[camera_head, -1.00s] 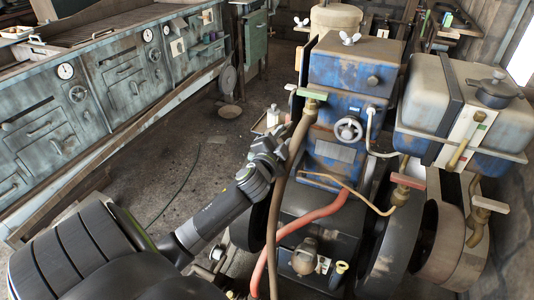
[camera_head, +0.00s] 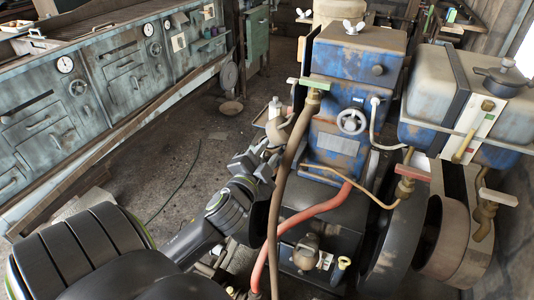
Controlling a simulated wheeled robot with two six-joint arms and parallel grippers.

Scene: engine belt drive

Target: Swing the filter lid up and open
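A worn blue box (camera_head: 345,60) with a wing nut (camera_head: 354,27) on top and a round knob on its front stands on the engine. It looks closed; I cannot tell for certain whether its top is the filter lid. A cream cylinder (camera_head: 338,10) stands behind it, cut off by the top edge. My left gripper (camera_head: 262,160) is left of the engine, below and apart from the blue box, beside the brown hose. Its fingers are dark and partly overlapped, so their opening is unclear. My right gripper is not in view.
A brown hose (camera_head: 283,165) and a red hose (camera_head: 310,213) run down the engine's front. A handwheel (camera_head: 351,121) sits below the blue box. A tank (camera_head: 480,100) and large wheels (camera_head: 455,225) stand at right. Teal cabinets (camera_head: 120,75) line the left; floor between is mostly clear.

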